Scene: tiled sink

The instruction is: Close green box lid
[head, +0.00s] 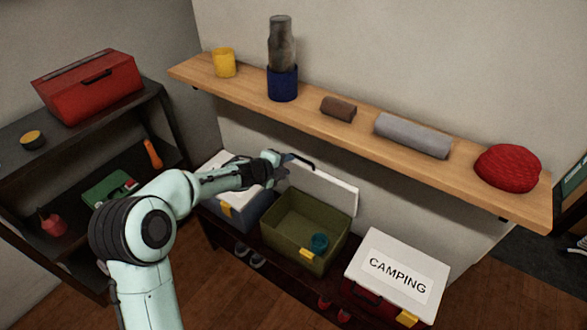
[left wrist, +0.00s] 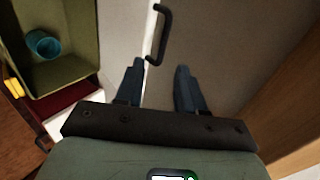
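The green box (head: 292,240) stands on the low dark bench with its inside showing. Its white lid (head: 322,187) is raised and leans back toward the wall. A teal round item (head: 319,242) lies inside; the box (left wrist: 72,72) and the teal item (left wrist: 43,43) also show in the left wrist view. My left gripper (head: 278,163) is at the lid's upper left end. In the left wrist view, its fingers (left wrist: 160,72) are apart, with nothing between them. A dark curved handle (left wrist: 162,32) is just beyond the fingertips. My right gripper is not in view.
A blue box (head: 250,207) with a white lid stands left of the green box, partly behind my arm. A white-lidded red box marked CAMPING (head: 385,290) stands right. A wooden shelf (head: 350,130) with several items runs above the boxes.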

